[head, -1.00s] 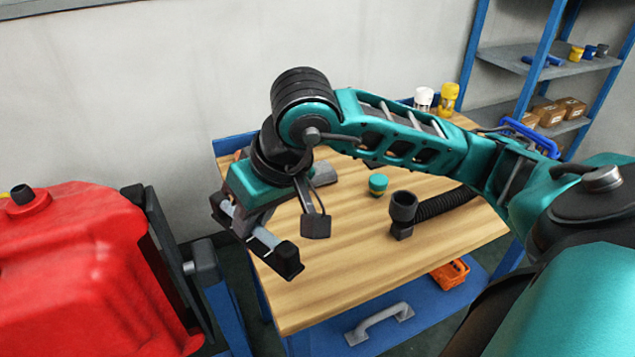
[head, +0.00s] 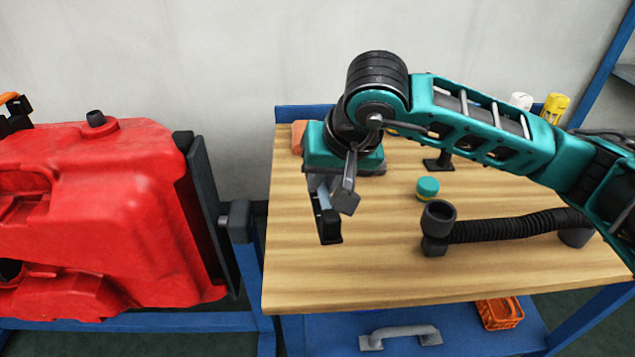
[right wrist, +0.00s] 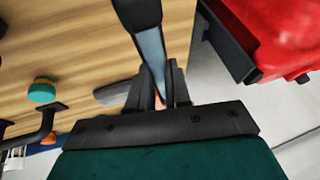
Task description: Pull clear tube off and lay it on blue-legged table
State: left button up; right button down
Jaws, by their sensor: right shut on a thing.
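My right gripper (head: 325,205) reaches over the wooden top of the blue-legged table (head: 360,270), towards its left side. It is shut on the clear tube (right wrist: 152,50), a pale bluish bar with a black end. The tube also shows in the head view (head: 323,193), partly hidden by the gripper and wrist. I cannot tell whether it touches the table top. My left gripper is not in view.
A red tank (head: 110,215) stands left of the table with a gap between. A black ribbed hose (head: 515,225) and a teal-capped jar (head: 428,189) are on the table's right half. The front left of the top is clear.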

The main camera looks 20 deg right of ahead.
aim_at(315, 197)
jog(key=shift+w+a+f+m+h+b, duration=0.2)
jog(key=shift+w+a+f, duration=0.1)
jog(key=shift+w, duration=0.3)
jog(key=shift+w+a+f+m+h+b, duration=0.15)
jog(key=shift+w+a+f+m+h, duration=0.1)
jog(key=shift+w, duration=0.3)
jog(key=shift+w+f, duration=0.2)
jog(key=shift+f+b, duration=0.6)
jog(key=shift+f, duration=0.35)
jog(key=shift+f+b, duration=0.5)
jog(key=shift+f, duration=0.45)
jog(key=shift+f+b, duration=0.4)
jog(key=shift+f, duration=0.4)
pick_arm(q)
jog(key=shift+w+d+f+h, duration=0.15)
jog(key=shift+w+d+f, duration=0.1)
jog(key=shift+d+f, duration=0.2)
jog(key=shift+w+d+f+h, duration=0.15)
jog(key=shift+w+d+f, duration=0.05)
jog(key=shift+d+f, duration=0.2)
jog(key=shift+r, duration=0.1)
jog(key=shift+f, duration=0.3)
pick_arm(e)
jog(key=shift+f, duration=0.2)
